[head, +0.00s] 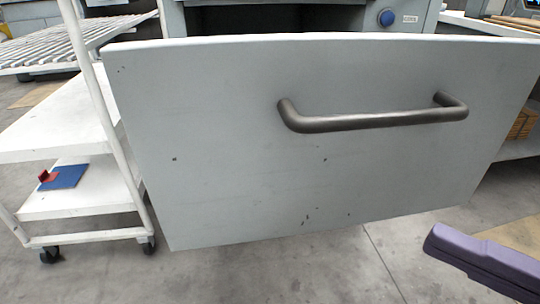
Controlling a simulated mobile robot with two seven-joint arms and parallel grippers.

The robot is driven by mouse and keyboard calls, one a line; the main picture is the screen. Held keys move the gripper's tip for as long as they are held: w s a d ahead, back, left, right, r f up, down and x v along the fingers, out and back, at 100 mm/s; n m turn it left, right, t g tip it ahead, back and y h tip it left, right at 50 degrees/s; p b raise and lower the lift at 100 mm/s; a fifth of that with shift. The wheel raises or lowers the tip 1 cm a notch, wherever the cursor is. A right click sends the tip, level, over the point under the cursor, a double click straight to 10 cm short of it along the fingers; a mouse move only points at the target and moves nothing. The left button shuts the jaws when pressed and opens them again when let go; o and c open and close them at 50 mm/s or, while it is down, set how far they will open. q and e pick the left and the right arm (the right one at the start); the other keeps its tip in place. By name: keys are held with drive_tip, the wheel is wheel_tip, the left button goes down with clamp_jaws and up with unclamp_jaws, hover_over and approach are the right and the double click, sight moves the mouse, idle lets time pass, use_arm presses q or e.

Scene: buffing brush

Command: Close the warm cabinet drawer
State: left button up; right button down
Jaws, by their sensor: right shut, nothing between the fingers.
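The warm cabinet drawer (220,150) stands pulled out toward me, its broad pale grey front filling the middle of the head view. A dark bar handle (370,120) runs across its upper right part. The cabinet (270,18) shows behind the drawer's top edge, with a blue round knob (386,18) on it. My right gripper (440,246), purple, reaches in at the lower right. It is shut and empty, below and to the right of the handle, apart from the drawer front in the picture. My left gripper is not in view.
A white wheeled rack (60,130) stands close at the drawer's left, with a blue and red item (62,176) on its lower shelf. A white counter (490,24) is at the right, with a woven basket (522,124) below. Grey floor (330,275) in front is clear.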

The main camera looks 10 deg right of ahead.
approach(292, 163)
drive_tip(key=a, duration=0.3)
drive_tip(key=w+b, duration=0.1)
drive_tip(key=w+a, duration=0.1)
drive_tip(key=w, duration=0.1)
drive_tip(key=shift+w+f+n+y+b, duration=0.1)
drive_tip(key=shift+w+n+y+b, duration=0.05)
drive_tip(key=shift+n+y+b, duration=0.2)
drive_tip(key=shift+w, duration=0.45)
drive_tip(key=shift+w, duration=0.15)
